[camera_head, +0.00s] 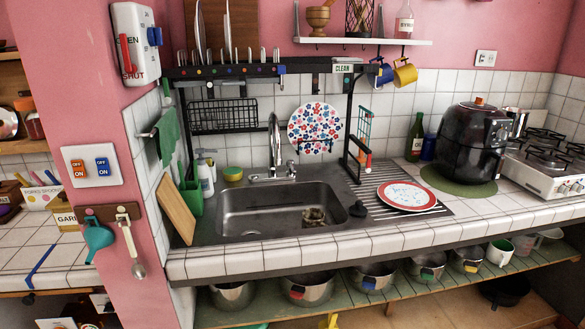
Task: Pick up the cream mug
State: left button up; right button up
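A cream-white mug (498,252) with a dark or green inside stands on the low pot shelf under the counter, toward the right end. It looks upright, and the counter edge is above it. It is small in the view, so its handle is hard to make out. Neither of my grippers is in view.
Several metal pots with coloured tags, such as the red-tagged pot (308,288), line the green shelf (395,294) left of the mug. The counter edge (340,251) overhangs them.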

aim_at(312, 218)
jog(key=i+l, duration=0.15)
jog(key=l, duration=0.2)
jog(key=i+l+u, duration=0.15)
jog(key=l, duration=0.2)
jog(key=i+l, duration=0.15)
jog(key=l, duration=0.2)
jog(key=i+l+u, duration=0.1)
jog(key=l, duration=0.25)
jog(key=i, duration=0.05)
